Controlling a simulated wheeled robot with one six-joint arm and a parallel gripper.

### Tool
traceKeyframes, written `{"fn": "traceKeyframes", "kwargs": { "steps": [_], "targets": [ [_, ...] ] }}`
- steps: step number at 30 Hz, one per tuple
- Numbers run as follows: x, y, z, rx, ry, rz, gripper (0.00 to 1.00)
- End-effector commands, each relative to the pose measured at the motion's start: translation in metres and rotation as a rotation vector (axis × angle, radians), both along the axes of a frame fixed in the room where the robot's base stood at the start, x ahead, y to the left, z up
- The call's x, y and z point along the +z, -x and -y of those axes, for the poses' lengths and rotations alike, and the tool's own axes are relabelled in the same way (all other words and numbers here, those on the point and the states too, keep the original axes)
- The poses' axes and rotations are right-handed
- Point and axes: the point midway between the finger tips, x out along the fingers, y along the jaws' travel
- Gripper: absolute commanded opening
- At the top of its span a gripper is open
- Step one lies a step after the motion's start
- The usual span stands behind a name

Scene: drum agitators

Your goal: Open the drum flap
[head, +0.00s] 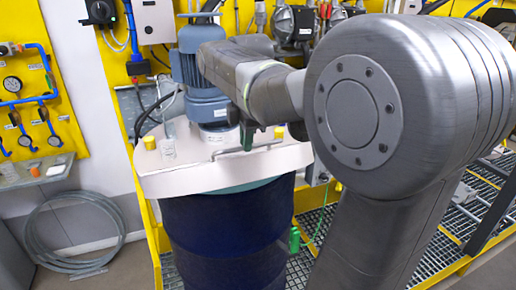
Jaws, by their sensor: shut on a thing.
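The dark blue drum (225,235) stands upright in the middle of the head view. A cream-white cover (190,182) lies over its top, and its front part with the bar handle (225,155) looks like the flap. The flap looks flat, and a teal rim shows just below it. My gripper (248,146) reaches down from my arm and is shut on the bar handle. The fingers look dark green and small, and my arm hides part of the cover behind them.
A blue-grey agitator motor (200,75) stands on the cover just behind my gripper. Yellow caps (149,142) sit on the cover. A yellow frame (153,235) and metal grating (318,225) surround the drum.

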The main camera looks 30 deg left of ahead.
Motion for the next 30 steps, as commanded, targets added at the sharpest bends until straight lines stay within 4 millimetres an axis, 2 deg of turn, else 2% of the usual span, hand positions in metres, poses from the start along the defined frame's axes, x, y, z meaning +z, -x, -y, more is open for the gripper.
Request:
{"fn": "traceKeyframes", "kwargs": {
  "steps": [1,3,15,22,30],
  "targets": [
    [0.01,-0.008,-0.011,-0.001,-0.007,0.006,0.0],
    [0.02,-0.016,-0.02,-0.001,-0.006,0.005,0.0],
    [0.062,-0.068,-0.081,0.0,-0.004,0.0,0.0],
    [0.073,-0.096,-0.114,0.001,0.0,-0.004,0.0],
    [0.076,-0.12,-0.143,0.001,0.003,-0.006,0.0]
  ]
}}
